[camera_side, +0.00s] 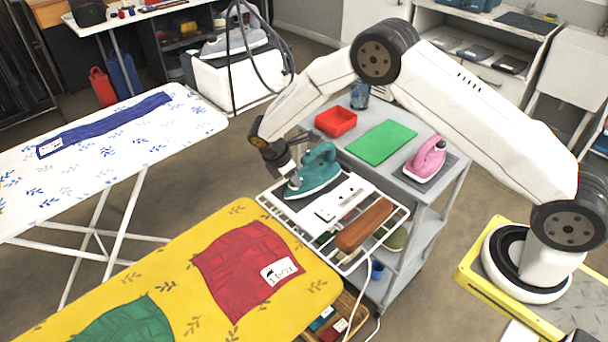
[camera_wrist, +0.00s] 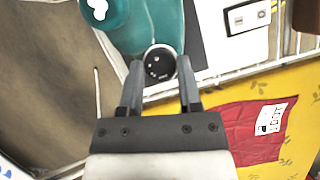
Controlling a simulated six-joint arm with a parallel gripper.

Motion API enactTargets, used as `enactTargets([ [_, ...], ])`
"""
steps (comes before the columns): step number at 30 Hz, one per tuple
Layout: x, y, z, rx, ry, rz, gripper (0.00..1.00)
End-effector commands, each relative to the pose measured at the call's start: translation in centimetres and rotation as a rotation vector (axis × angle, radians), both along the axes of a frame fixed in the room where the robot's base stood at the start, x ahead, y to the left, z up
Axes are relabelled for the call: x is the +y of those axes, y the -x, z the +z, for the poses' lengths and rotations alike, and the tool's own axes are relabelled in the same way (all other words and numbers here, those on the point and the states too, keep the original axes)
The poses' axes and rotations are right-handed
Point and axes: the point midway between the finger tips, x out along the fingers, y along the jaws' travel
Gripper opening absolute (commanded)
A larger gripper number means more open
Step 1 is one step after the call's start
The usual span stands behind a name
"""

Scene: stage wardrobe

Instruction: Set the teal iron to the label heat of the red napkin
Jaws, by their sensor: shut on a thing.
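The teal iron (camera_side: 318,172) rests on a white wire rack (camera_side: 384,256) at the end of the yellow ironing board. In the wrist view, the iron (camera_wrist: 148,18) has a round dark dial (camera_wrist: 158,63) with pale marks too small to read. My gripper (camera_wrist: 160,74) has its two fingers closed on the dial's sides; in the side view my gripper (camera_side: 291,176) is at the iron's left end. The red napkin (camera_side: 238,262) lies on the yellow board. Its white label (camera_side: 282,271) shows a small iron mark and writing, which I cannot read surely.
A wooden block (camera_side: 365,224) lies on the rack. A grey cart holds a red tray (camera_side: 336,121), a green mat (camera_side: 382,142) and a pink iron (camera_side: 427,158). A green cloth (camera_side: 125,322) lies on the yellow board (camera_side: 322,283); a blue cloth (camera_side: 105,124) lies on the white board.

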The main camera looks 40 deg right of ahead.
Motion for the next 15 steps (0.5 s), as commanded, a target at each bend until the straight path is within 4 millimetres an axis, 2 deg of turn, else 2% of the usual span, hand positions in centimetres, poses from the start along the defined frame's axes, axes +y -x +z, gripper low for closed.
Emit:
enactTargets([
  [8, -0.02, -0.15, -0.01, 0.000, 0.000, -0.139, 0.00],
  [15, -0.12, -0.28, -0.01, -0.001, -0.001, -0.339, 0.00],
])
